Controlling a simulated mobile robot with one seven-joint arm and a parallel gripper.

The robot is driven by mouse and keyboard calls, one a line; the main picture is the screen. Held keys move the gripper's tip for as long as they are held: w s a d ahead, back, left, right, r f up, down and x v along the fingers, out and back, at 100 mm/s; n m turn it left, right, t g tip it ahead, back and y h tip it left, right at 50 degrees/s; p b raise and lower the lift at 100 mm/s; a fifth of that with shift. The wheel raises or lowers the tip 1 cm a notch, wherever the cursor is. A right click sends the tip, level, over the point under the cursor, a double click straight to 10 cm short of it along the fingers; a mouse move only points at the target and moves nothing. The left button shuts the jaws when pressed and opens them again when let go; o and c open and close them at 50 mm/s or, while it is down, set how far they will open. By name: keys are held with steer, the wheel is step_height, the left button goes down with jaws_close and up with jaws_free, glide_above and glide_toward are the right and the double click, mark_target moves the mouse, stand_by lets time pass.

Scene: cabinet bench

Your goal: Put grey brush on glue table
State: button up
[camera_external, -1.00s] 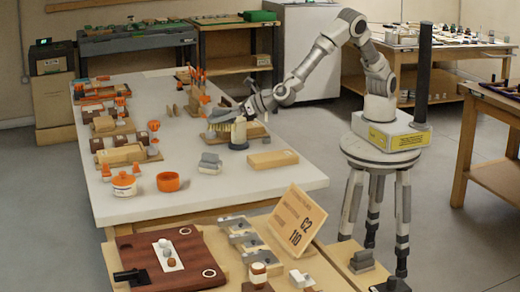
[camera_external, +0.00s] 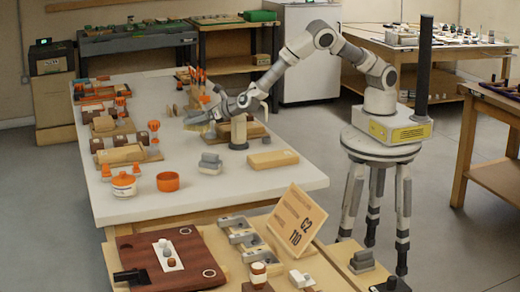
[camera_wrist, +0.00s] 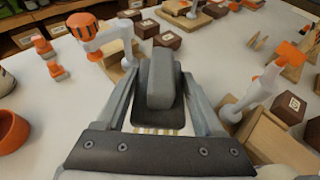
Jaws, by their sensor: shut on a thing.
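My gripper (camera_external: 222,110) is over the white table (camera_external: 250,183) in the external view. It is shut on the grey brush (camera_wrist: 160,82), whose grey handle and dark head show between the fingers in the wrist view. Pale bristles show below the head. In the external view the brush (camera_external: 197,117) hangs at the gripper's end over the middle of the table. I cannot tell whether it touches the top. No label marks which table is the glue table.
Orange-topped tools and wooden boxes line the left side.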

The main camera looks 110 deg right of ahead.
step_height(320, 180, down, 10)
steer(key=shift+r+b, duration=0.1)
steer(key=shift+b, duration=0.4)
steer(key=shift+f+b, duration=0.3)
steer(key=shift+f, duration=0.05)
steer(key=o, duration=1.5)
steer(key=shift+r, duration=0.1)
steer(key=shift+r+p, duration=0.25)
steer(key=shift+p, duration=0.15)
steer(key=v, duration=1.2)
